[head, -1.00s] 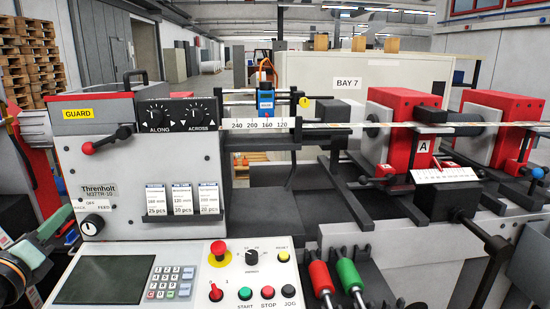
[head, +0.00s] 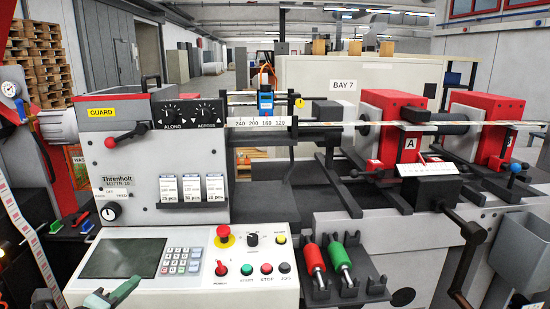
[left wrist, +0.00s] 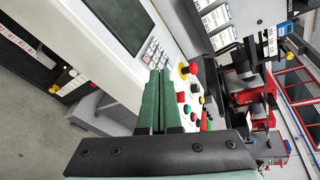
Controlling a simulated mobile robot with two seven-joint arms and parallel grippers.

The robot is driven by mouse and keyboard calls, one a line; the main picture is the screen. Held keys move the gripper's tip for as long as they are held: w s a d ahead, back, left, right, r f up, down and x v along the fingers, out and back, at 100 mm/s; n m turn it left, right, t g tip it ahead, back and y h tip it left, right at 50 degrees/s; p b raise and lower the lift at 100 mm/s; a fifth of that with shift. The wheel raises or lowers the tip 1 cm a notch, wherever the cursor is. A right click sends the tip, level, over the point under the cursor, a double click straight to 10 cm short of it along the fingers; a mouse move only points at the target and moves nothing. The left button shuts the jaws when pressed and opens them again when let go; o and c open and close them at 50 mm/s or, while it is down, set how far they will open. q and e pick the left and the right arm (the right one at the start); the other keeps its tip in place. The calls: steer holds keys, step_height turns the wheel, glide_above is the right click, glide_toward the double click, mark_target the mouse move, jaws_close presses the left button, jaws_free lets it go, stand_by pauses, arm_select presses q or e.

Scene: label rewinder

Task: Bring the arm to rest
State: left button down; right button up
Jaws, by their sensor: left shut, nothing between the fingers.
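My left gripper (head: 112,296) shows at the bottom left of the head view, its green fingertips over the lower left part of the white control panel (head: 210,290). In the left wrist view its two green fingers (left wrist: 160,98) lie side by side, shut with nothing between them. They point towards the panel's keypad (left wrist: 156,55) and its row of buttons; I cannot tell the exact gap. The rest of the left arm is below the picture in the head view. My right gripper is in neither view.
Close around are the panel's red emergency button (head: 223,232), the dark screen (head: 120,258), and the red (head: 314,258) and green (head: 339,257) handled tools in their rack. The grey machine housing (head: 130,175) stands behind the panel. Open floor (left wrist: 45,110) shows in the left wrist view.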

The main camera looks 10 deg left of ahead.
arm_select(q)
steer(key=s+d+f+n+g+h+p, duration=0.1)
steer(key=s+d+f+n, duration=0.5)
steer(key=f, duration=0.3)
steer(key=s+d+f+n+g+h+p, duration=0.1)
steer(key=s+d+f+n+g, duration=0.1)
steer(key=s+d+f+n, duration=0.4)
steer(key=s+d+f+n+g+h+p, duration=0.1)
steer(key=s+d+f+n, duration=0.5)
steer(key=f, duration=0.6)
steer(key=shift+d+f+n+g, duration=0.25)
steer(key=shift+d+n+g, duration=0.4)
steer(key=shift+n, duration=0.55)
